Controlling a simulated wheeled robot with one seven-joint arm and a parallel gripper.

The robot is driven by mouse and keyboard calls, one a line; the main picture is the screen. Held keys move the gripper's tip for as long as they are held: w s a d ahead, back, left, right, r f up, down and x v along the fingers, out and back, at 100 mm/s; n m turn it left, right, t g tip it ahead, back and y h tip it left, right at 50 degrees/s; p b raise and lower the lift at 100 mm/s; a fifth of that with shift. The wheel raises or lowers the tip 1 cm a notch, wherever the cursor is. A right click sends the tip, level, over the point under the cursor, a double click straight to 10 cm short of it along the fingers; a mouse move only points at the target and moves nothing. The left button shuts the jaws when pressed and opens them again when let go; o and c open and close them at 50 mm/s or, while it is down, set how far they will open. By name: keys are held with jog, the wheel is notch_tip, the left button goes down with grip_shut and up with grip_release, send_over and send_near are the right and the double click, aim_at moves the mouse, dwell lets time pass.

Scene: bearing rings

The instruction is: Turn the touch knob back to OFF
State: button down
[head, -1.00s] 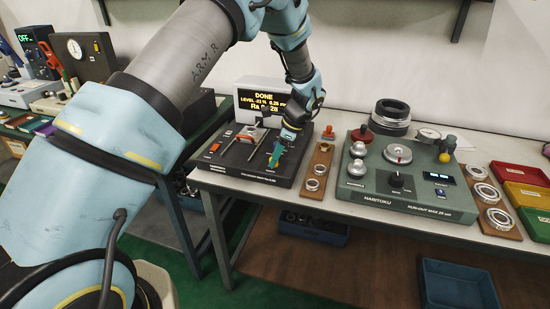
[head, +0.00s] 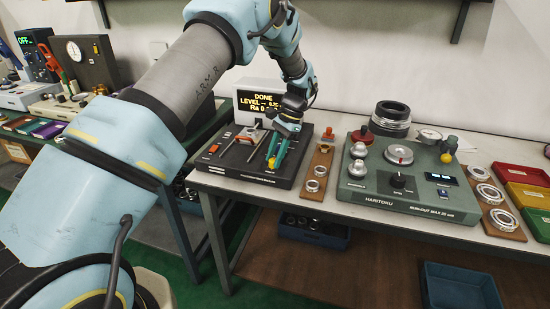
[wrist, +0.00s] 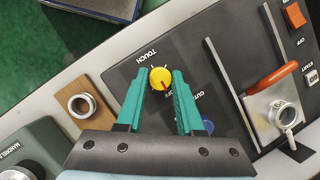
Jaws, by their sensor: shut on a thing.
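The touch knob is a small yellow dial (wrist: 158,74) with a red pointer mark, beside the printed word TOUCH on the dark panel. It also shows in the head view (head: 271,163), low between the fingers. My gripper (wrist: 160,75) points down at the panel with one teal finger on each side of the knob, shut on it. In the head view my gripper (head: 276,150) is over the right part of the dark tester (head: 235,173).
A stage with a metal ring (wrist: 284,113) and an orange lever (wrist: 272,78) stand right of the knob in the wrist view. A wooden ring board (head: 318,171) and a green runout gauge (head: 410,199) stand to the right in the head view.

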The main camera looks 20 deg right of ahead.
jog(key=shift+n, duration=0.4)
jog(key=c, duration=0.5)
grip_release()
jog(key=shift+c, duration=0.2)
jog(key=b+v, duration=0.3)
jog(key=v, duration=0.7)
jog(key=shift+w+r, duration=0.2)
jog(key=shift+r, duration=0.2)
